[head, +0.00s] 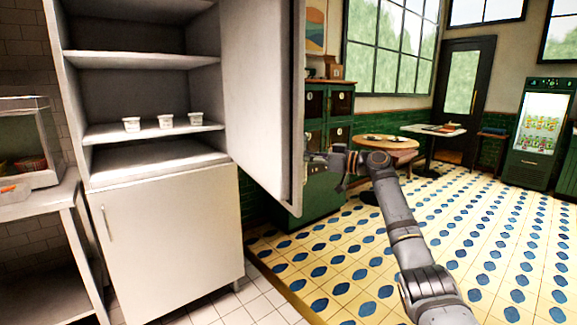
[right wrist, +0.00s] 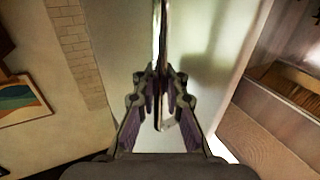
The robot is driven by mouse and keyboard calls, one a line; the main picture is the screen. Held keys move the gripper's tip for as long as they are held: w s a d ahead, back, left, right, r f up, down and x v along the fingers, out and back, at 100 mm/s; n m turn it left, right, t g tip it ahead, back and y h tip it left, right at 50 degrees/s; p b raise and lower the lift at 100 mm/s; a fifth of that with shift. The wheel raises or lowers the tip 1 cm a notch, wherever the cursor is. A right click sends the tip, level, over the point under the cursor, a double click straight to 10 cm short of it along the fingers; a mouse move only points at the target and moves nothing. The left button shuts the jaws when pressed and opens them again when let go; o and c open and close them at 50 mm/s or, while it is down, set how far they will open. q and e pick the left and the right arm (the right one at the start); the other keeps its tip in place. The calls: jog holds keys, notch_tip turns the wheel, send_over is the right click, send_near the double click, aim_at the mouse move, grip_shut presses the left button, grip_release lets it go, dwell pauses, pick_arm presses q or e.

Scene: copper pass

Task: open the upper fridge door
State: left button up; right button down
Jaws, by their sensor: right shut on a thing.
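The upper fridge door (head: 262,85) stands wide open in the head view, swung out to the right of the fridge. Behind it the upper compartment shows shelves, with three small white cups (head: 165,121) on one of them. My right gripper (head: 318,158) is at the outer side of the door near its free edge. In the right wrist view my right gripper (right wrist: 160,88) is shut on the door's metal handle (right wrist: 160,40), with the pale door panel (right wrist: 215,60) behind it. The handle is hidden behind the door in the head view. My left gripper is in neither view.
The lower fridge door (head: 170,240) is closed. A metal table (head: 40,200) with a glass case (head: 28,135) stands at the left. A green cabinet (head: 318,200) stands behind the open door. The tiled floor (head: 480,240) at the right is clear in front.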

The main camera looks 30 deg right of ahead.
jog(key=shift+d+f, duration=0.25)
jog(key=shift+d, duration=0.35)
jog(key=c, duration=1.8)
grip_release()
jog(key=shift+o, duration=0.5)
jog(key=shift+s+d+r, duration=0.2)
jog(key=shift+s, duration=0.1)
jog(key=shift+w+a, duration=0.1)
jog(key=v, duration=1.2)
